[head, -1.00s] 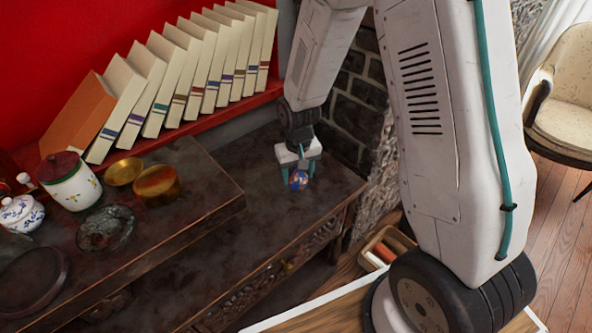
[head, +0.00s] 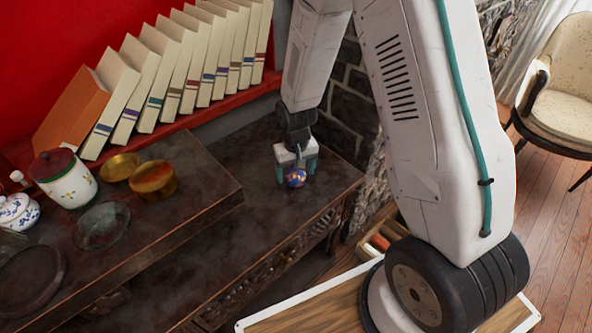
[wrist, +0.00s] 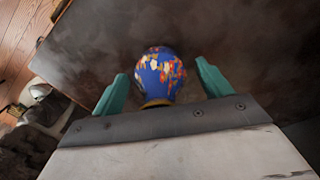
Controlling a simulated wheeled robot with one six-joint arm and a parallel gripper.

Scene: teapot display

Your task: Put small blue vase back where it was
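The small blue vase (head: 296,178), with red, white and gold patches, is near the right end of the dark wooden table (head: 262,225). In the wrist view the vase (wrist: 160,72) sits between the two teal fingers of my gripper (wrist: 162,88), with a visible gap on each side. Its gold-brown rim is towards the gripper's palm. In the head view my gripper (head: 297,170) is right over the vase, fingers pointing down. The gripper is open around the vase. The contact under the vase's base is hard to see.
A raised dark shelf (head: 212,200) left of the vase holds a lidded jar (head: 65,180), brass bowls (head: 153,181) and a glass dish (head: 103,226). Leaning books (head: 190,68) stand behind. A stone wall (head: 348,95) is close on the right. The table between shelf and vase is clear.

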